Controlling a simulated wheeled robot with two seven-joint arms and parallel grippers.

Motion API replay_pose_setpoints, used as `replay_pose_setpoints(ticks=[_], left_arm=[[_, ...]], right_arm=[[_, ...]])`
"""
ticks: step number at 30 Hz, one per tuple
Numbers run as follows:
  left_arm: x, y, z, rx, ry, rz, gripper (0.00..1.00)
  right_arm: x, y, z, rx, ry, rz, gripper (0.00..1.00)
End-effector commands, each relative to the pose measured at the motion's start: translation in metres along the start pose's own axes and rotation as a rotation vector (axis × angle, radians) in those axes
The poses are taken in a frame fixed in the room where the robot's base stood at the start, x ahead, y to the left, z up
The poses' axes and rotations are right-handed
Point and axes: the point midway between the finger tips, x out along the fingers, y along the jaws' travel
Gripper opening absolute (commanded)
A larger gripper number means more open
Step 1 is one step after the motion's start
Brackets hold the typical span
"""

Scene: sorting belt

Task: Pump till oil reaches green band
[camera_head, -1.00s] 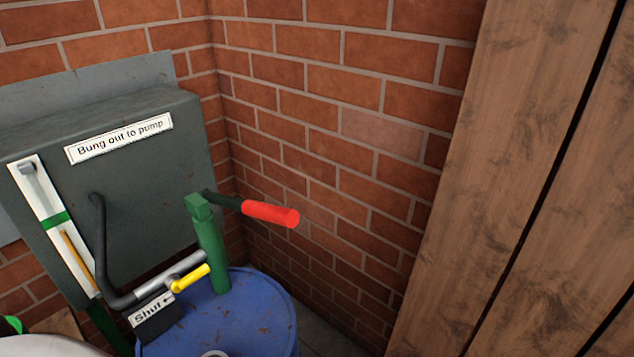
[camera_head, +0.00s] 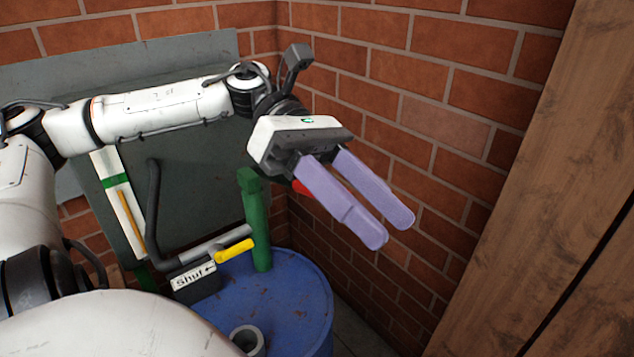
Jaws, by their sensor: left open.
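My left gripper (camera_head: 390,232) is open, with two pale purple fingers, in front of the pump handle. Only a bit of the red handle grip (camera_head: 300,187) shows behind the fingers; the rest is hidden. I cannot tell whether they touch. The green pump post (camera_head: 257,225) stands upright on the blue drum (camera_head: 290,310). The sight gauge (camera_head: 121,205) is a white strip with a green band (camera_head: 116,181); its yellow-orange oil column (camera_head: 131,217) ends below the band. A yellow lever (camera_head: 235,250) sits on the grey pipe by a "Shut" label (camera_head: 194,276). My right gripper is not in view.
A grey tank (camera_head: 190,190) stands behind my left arm, which hides its sign. A grey ring-shaped bung opening (camera_head: 247,338) is at the drum's front. Brick walls (camera_head: 440,130) close the corner; wooden boards (camera_head: 520,220) stand at right.

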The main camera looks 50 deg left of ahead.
Motion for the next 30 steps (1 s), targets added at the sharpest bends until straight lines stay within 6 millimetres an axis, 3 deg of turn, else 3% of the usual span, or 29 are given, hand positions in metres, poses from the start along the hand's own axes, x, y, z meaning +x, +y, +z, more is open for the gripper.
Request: replay_pose_setpoints(ticks=[3,6,9,13,19,30], left_arm=[[-0.041,0.03,-0.026,0.191,0.424,0.168,0.42],[-0.076,0.045,-0.034,0.291,0.72,0.24,0.42],[-0.105,0.055,-0.031,0.356,0.941,0.287,0.42],[-0.129,0.062,-0.021,0.404,1.127,0.325,0.42],[-0.137,0.069,-0.024,0.423,1.205,0.34,0.42],[-0.114,0.099,-0.078,0.42,1.198,0.339,0.42]], right_arm=[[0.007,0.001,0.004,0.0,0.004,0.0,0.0],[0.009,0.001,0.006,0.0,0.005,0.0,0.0],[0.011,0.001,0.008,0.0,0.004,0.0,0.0],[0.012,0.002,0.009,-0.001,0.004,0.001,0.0],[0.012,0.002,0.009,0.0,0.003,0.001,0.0],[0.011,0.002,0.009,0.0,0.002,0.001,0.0]])
